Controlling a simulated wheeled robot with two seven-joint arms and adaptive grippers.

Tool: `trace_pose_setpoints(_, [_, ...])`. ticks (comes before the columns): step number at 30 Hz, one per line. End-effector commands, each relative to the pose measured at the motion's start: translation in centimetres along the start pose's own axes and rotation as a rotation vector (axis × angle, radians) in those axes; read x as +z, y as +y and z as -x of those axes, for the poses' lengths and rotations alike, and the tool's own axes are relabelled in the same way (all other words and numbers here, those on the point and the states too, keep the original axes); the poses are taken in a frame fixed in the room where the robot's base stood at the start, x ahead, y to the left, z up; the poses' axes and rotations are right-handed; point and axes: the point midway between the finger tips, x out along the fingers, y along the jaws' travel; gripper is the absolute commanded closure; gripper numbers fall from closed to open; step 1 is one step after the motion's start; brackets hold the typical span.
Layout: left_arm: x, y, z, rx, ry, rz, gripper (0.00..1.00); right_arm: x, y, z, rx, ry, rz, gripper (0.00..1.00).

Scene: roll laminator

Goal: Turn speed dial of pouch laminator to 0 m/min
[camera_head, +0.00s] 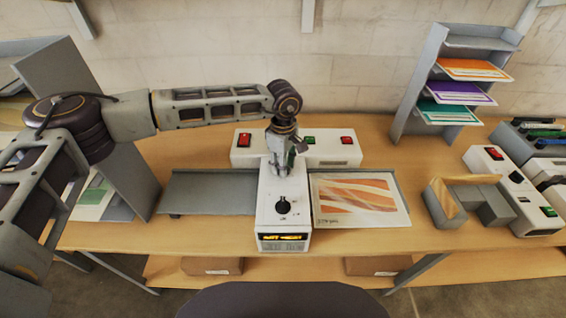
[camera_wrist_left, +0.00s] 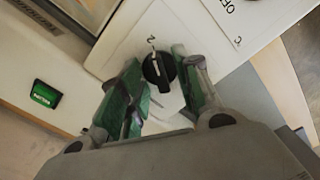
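The white laminator (camera_head: 267,213) stands mid-table, with a lit orange display on its front. A black dial (camera_head: 283,206) with a marked scale sits on its top near the front. In the left wrist view another black dial (camera_wrist_left: 158,71) has a white pointer line toward a printed 2; this dial is hidden under my gripper in the head view. My left gripper (camera_head: 284,170) points down over the laminator's top. In the wrist view its green-padded fingers (camera_wrist_left: 158,85) are spread either side of the dial; I cannot tell whether they touch it. My right gripper is not in view.
A white unit (camera_head: 340,150) with red and green switches stands close behind. A grey tray (camera_head: 210,193) lies left, and a striped orange sheet (camera_head: 356,194) lies right. A paper rack (camera_head: 408,105) and another white device (camera_head: 515,185) stand farther right.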

Motion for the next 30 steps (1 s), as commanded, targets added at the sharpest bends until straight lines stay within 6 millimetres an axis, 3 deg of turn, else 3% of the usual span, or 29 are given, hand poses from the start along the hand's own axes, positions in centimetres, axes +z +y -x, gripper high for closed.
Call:
trace_pose_setpoints(3, [0.0,0.0,0.0,0.0,0.0,0.0,0.67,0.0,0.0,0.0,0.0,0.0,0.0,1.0])
trace_pose_setpoints(11, [0.0,0.0,0.0,0.0,0.0,0.0,1.0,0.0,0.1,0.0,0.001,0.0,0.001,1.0])
trace_pose_setpoints(30, [0.0,0.1,-0.1,0.003,-0.001,0.064,1.0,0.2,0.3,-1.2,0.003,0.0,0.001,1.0])
